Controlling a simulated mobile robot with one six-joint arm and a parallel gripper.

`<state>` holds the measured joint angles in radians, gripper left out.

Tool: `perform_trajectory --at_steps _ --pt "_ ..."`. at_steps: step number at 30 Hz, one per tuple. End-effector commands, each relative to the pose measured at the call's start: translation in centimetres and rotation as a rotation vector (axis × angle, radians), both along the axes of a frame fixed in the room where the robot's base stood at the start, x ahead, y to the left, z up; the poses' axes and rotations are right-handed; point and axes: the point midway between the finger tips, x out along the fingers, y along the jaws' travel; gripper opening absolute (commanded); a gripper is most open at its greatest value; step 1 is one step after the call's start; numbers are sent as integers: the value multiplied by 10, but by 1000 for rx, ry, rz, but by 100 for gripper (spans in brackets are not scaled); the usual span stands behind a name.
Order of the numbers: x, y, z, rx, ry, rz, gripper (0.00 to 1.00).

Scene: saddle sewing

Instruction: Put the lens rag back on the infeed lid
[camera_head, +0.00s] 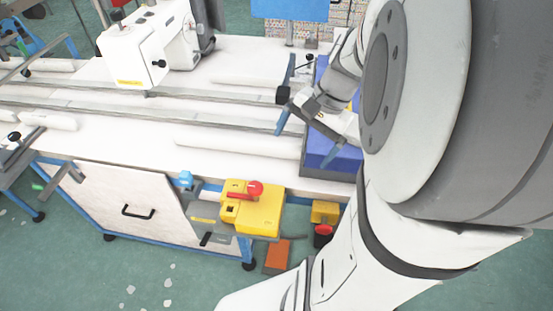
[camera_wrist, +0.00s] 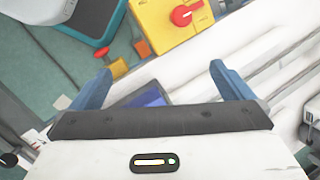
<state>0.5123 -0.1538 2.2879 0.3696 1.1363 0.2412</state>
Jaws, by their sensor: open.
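A blue-topped box (camera_head: 320,156), which may carry the infeed lid, stands at the right end of the white table. My arm hides part of it. A small dark-edged blue patch of it shows in the wrist view (camera_wrist: 150,97). My gripper (camera_head: 300,150) is over the box's left side, with its blue fingers spread apart. In the wrist view the open gripper (camera_wrist: 160,72) has nothing between its fingertips. I cannot make out a lens rag in either view.
A white sewing machine (camera_head: 150,45) stands at the back left of the table (camera_head: 110,130). Long rails cross the tabletop. A yellow switch box (camera_head: 262,212) with a red knob hangs at the front edge, and it also shows in the wrist view (camera_wrist: 165,28). An orange block (camera_head: 277,255) is below.

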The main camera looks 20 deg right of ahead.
Motion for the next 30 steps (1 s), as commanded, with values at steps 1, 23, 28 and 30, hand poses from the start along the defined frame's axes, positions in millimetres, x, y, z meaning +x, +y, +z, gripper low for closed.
perform_trajectory --at_steps 1,23,28,30 --pt "-7 19 3 -72 -39 130 100" --pt "-45 82 15 -477 -331 872 100" --pt "-45 82 15 -476 -331 870 100" --pt "-45 82 15 -476 -331 870 100"
